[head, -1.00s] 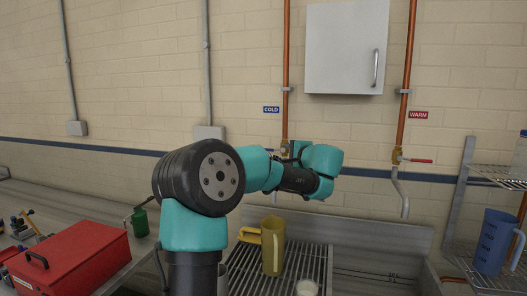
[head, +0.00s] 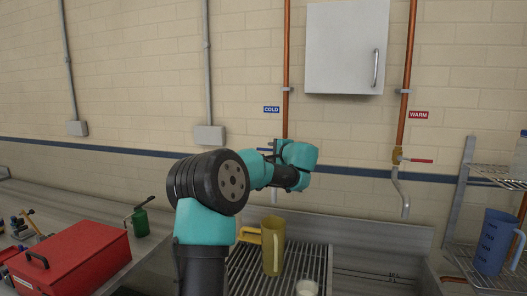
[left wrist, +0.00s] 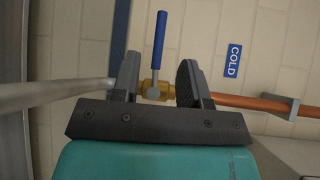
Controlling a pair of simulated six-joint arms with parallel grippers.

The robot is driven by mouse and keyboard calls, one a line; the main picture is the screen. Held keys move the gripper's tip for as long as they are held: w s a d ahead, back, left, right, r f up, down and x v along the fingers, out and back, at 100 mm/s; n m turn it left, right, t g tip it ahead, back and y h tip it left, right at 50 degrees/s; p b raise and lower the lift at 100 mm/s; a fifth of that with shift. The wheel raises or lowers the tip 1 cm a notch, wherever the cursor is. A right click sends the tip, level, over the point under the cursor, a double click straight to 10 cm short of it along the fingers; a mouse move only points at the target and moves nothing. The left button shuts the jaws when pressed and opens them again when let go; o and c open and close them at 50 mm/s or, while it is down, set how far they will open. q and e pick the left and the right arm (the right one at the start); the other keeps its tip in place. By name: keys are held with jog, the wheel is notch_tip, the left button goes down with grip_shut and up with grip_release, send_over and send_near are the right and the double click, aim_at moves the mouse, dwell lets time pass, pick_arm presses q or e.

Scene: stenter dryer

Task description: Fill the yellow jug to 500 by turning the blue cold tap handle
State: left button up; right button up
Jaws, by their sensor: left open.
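The yellow jug (head: 273,250) stands upright on the slatted sink rack, below the cold pipe, its handle to the left. Its fill level cannot be read. The blue cold tap handle (head: 264,149) shows as a small strip left of my wrist in the head view. In the left wrist view, the blue handle (left wrist: 158,38) points up from the brass valve (left wrist: 150,87). My left gripper (left wrist: 157,75) is open, with one finger on each side of the valve and handle base. My arm hides most of the cold tap in the head view. My right gripper is out of view.
The warm tap, with a red handle (head: 421,161), is on the right. A white cabinet (head: 343,45) hangs above. A red toolbox (head: 73,257) and green oil can (head: 140,221) stand left. A blue jug (head: 493,242) is on the right shelf. A white cup (head: 307,288) is near the yellow jug.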

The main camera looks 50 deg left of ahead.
aim_at(265, 150)
pick_arm(q)
jog(key=a, duration=0.5)
jog(key=w+a+f, duration=0.1)
jog(key=a, duration=0.1)
jog(key=shift+a, duration=0.2)
grip_shut()
